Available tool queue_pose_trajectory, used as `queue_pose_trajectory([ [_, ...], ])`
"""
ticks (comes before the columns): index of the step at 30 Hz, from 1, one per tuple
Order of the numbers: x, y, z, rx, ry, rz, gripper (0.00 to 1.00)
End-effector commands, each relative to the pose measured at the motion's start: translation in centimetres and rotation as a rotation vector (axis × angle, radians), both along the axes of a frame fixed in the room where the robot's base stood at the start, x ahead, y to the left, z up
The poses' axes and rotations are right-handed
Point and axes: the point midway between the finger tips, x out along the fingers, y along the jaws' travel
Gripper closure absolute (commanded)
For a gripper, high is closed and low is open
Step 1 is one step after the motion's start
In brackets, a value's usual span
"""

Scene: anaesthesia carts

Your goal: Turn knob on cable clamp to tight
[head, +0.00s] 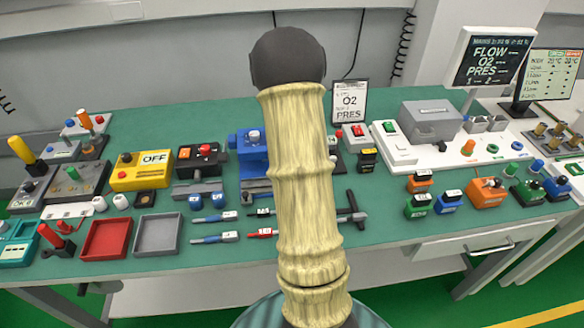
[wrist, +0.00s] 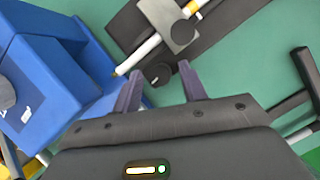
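In the wrist view, the cable clamp has a dark base (wrist: 213,25) and a grey block (wrist: 160,14) with a white cable (wrist: 143,52) running through it. A small round black knob (wrist: 157,74) with a light mark on its face sits by the clamp's near end. My gripper (wrist: 160,76) is open, with its two dark fingers apart and the knob between their tips in the picture. No contact with the knob is visible, and I cannot tell the depth between them. In the head view my own arm covers the gripper and most or all of the clamp.
A blue vise-like device (head: 252,152) stands just left of my arm; its blue body (wrist: 62,75) is close to the left finger. A black T-handled tool (head: 352,208) lies to the right. Trays, switch boxes and coloured blocks crowd the green bench (head: 384,246).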

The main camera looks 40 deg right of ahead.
Motion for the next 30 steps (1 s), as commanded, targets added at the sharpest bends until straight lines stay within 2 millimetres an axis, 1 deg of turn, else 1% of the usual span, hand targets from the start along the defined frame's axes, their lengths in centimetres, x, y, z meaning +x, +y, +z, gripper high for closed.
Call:
queue_pose_trajectory([
  [1,0.0,0.0,0.01,0.0,0.0,0.0,0.68],
  [3,-0.01,0.01,0.01,0.0,0.0,0.0,0.82],
  [6,0.0,0.02,0.01,0.0,0.0,0.0,0.99],
  [13,0.05,0.06,0.01,0.001,0.001,-0.04,0.99],
  [21,0.22,0.18,0.1,0.001,0.001,-0.224,0.99],
  [24,0.19,0.16,0.06,0.001,0.0,-0.265,0.99],
  [30,0.17,0.12,0.02,0.0,-0.001,-0.276,0.99],
])
